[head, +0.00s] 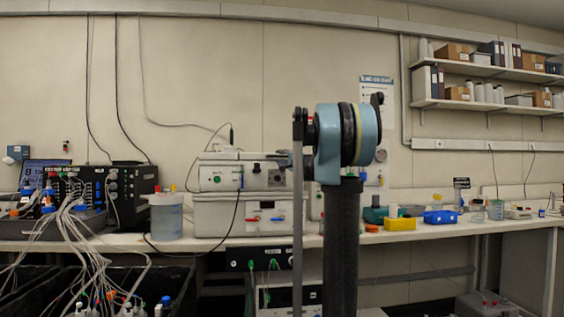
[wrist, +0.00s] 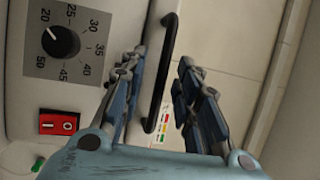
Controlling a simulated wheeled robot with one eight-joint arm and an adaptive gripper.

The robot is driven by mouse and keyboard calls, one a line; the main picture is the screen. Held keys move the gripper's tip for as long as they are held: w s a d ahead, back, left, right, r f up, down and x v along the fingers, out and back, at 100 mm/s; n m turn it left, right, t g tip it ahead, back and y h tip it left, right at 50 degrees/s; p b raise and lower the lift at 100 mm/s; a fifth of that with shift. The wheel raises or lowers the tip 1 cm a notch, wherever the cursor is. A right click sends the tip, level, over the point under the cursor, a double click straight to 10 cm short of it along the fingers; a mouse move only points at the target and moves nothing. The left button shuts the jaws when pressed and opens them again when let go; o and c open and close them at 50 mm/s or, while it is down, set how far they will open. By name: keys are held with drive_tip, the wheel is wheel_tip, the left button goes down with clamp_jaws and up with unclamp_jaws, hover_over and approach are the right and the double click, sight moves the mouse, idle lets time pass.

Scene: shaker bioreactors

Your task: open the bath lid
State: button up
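A black bar handle (wrist: 160,72) stands out from a pale panel in the wrist view. My gripper (wrist: 161,63) is open, with one finger to each side of the handle. I cannot tell whether either finger touches it. Left of the handle, the white bath front (wrist: 20,95) carries a black temperature dial (wrist: 61,41) and a red switch (wrist: 59,124). In the head view, stacked white units (head: 212,212) stand on the bench, partly hidden by my arm. My gripper is hidden there, and I cannot make out the lid edge.
A clear container (head: 166,217) and a black box with many cables (head: 115,190) stand on the left of the bench. A yellow box (head: 400,224) and a blue box (head: 440,217) sit on the right. Shelves (head: 485,105) hang at upper right.

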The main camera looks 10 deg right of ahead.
drive_tip(key=shift+w, duration=0.15)
clamp_jaws()
drive_tip(key=shift+a+r, duration=0.1)
drive_tip(key=shift+r, duration=0.05)
